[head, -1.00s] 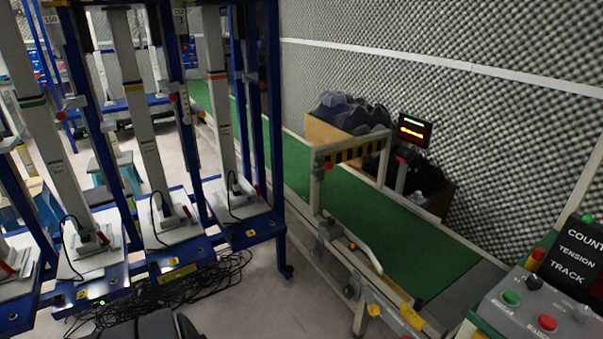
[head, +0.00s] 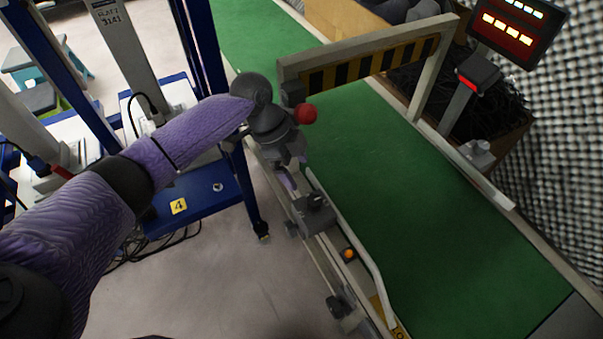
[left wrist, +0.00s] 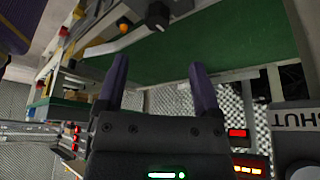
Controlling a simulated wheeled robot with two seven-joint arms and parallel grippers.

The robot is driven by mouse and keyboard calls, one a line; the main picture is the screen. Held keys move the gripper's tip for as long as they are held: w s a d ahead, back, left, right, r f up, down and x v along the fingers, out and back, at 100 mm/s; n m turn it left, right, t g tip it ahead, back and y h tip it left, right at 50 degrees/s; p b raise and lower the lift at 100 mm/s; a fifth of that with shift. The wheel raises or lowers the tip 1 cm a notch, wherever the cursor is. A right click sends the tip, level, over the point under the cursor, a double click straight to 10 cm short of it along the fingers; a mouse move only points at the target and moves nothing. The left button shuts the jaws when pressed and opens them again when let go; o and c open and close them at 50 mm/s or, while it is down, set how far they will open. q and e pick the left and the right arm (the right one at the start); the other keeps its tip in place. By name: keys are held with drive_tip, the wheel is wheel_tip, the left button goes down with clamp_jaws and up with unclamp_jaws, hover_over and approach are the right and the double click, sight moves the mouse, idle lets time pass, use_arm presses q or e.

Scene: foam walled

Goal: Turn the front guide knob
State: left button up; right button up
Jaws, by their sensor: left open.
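Dark knobs sit along the near side of the green conveyor (head: 400,230). One knob block (head: 315,208) is just below my left gripper, and another dark knob (head: 340,305) is lower down. I cannot tell for sure which is the front guide knob. My left gripper (head: 289,182) is above the conveyor's near rail, pointing down, partly hidden by its own wrist. In the left wrist view its two purple fingers (left wrist: 158,75) are apart with nothing between them. A round black knob (left wrist: 158,16) shows beyond the fingertips, apart from them. My right gripper is not in view.
A striped gantry (head: 370,62) with a red ball (head: 306,113) spans the belt close to my left wrist. A pale curved guide bar (head: 360,255) and an orange button (head: 348,254) lie along the near rail. A blue rack (head: 195,205) stands left. A lit display (head: 510,30) is behind.

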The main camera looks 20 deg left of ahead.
sight(314, 200)
use_arm(q)
drive_tip(key=b+x, duration=0.2)
drive_tip(key=x, duration=0.2)
drive_tip(key=b+x, duration=0.3)
drive_tip(key=x, duration=0.2)
drive_tip(key=shift+s+f, duration=0.15)
drive_tip(key=shift+s, duration=0.15)
drive_tip(key=shift+d+f+b, duration=0.25)
drive_tip(key=shift+f+b, duration=0.1)
drive_tip(key=shift+b, duration=0.1)
drive_tip(key=shift+w+r, duration=0.1)
drive_tip(key=shift+r, duration=0.1)
drive_tip(key=shift+c, duration=0.4)
drive_tip(key=c, duration=1)
clamp_jaws()
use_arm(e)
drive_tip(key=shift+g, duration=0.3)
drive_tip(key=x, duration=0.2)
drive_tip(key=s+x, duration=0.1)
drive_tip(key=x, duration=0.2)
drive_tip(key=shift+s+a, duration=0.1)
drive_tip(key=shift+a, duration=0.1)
